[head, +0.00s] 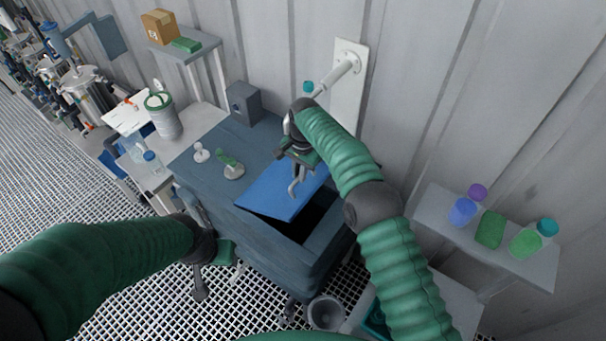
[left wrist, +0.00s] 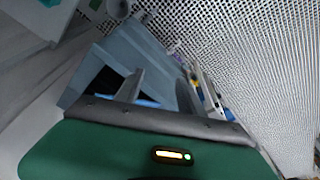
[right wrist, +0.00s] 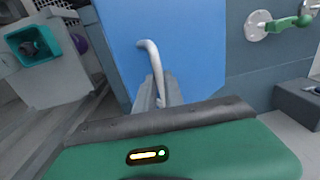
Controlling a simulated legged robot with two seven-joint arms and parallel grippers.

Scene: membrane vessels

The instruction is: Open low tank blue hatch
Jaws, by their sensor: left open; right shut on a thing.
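The low tank (head: 321,247) is a grey-blue box against the wall. Its blue hatch (head: 265,197) is partly raised and tilted, with a dark opening showing beside it. In the right wrist view the hatch (right wrist: 195,40) fills the upper middle, with a grey bent handle (right wrist: 150,56) on it. My right gripper (head: 296,186) is over the hatch and shut on the handle; its fingers (right wrist: 156,95) are at the handle's lower end. My left gripper (head: 219,278) is open and empty in front of the tank. The tank (left wrist: 150,55) also shows in the left wrist view.
A green-handled valve (head: 232,168) and a white fitting (head: 201,152) stand on the tank top left of the hatch. A grey box (head: 243,103) is behind them. A wall shelf (head: 455,222) with bottles is at right. A bucket (head: 326,313) stands at the tank's front.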

